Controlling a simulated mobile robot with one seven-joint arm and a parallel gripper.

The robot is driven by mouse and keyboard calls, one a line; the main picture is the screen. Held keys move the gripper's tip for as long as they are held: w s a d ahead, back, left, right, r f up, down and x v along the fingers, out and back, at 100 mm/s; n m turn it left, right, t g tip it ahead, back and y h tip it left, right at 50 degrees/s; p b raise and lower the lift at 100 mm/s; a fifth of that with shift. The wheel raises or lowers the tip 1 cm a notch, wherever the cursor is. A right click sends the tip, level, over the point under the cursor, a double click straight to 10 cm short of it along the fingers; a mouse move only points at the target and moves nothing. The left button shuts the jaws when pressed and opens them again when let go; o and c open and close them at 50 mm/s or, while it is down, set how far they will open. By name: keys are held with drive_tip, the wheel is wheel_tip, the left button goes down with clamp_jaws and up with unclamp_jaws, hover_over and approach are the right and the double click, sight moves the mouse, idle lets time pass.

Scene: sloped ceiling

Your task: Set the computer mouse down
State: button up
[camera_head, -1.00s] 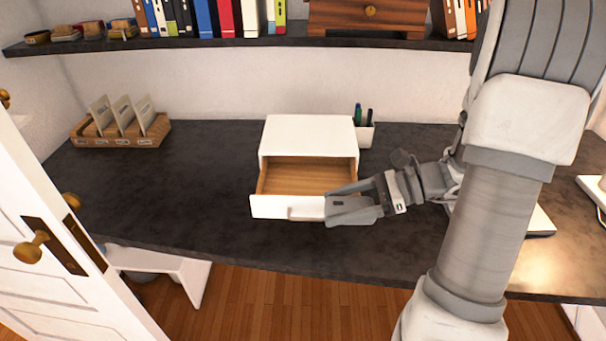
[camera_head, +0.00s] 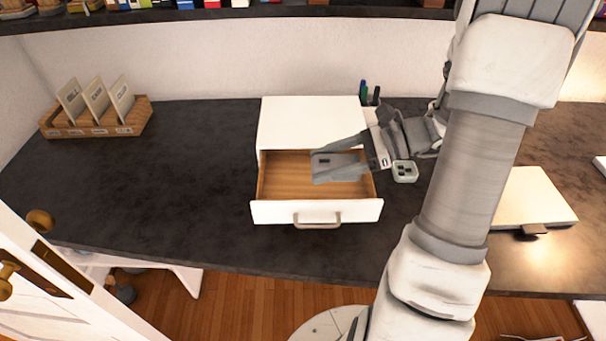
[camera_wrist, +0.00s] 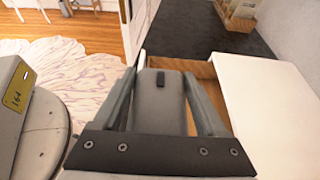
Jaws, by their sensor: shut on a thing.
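The computer mouse (camera_wrist: 160,104) is grey with a dark scroll wheel. It sits between the two fingers of my gripper (camera_wrist: 163,85) in the wrist view. In the head view, my gripper (camera_head: 328,160) is shut on the mouse (camera_head: 340,168) and points left. Both appear over the open drawer (camera_head: 280,210) of a small white cabinet (camera_head: 310,122). The drawer has a bare wooden inside and a metal handle. The gap between the mouse and the drawer floor cannot be told.
The dark desk (camera_head: 180,180) is clear left of the cabinet. A wooden card holder (camera_head: 95,128) stands at the far left. Pens (camera_head: 368,92) stand behind the cabinet's right side. A closed white laptop-like slab (camera_head: 530,198) lies at right. A shelf (camera_head: 220,14) runs above.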

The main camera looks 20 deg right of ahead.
drive_tip(key=w+a+f, duration=0.4)
drive_tip(key=w+a, duration=0.1)
drive_tip(key=w+a+f+b, duration=0.1)
drive_tip(key=w+a+f, duration=0.1)
drive_tip(key=w+f, duration=0.1)
drive_tip(key=shift+a, duration=0.4)
drive_tip(key=shift+f, duration=1.9)
drive_tip(key=shift+f+b, duration=0.15)
drive_tip(key=shift+b, duration=0.25)
drive_tip(key=o, duration=1.3)
drive_tip(key=shift+o, duration=0.2)
drive_tip(key=shift+r, duration=0.2)
drive_tip(key=p+v, duration=0.1)
drive_tip(key=v, duration=1.1)
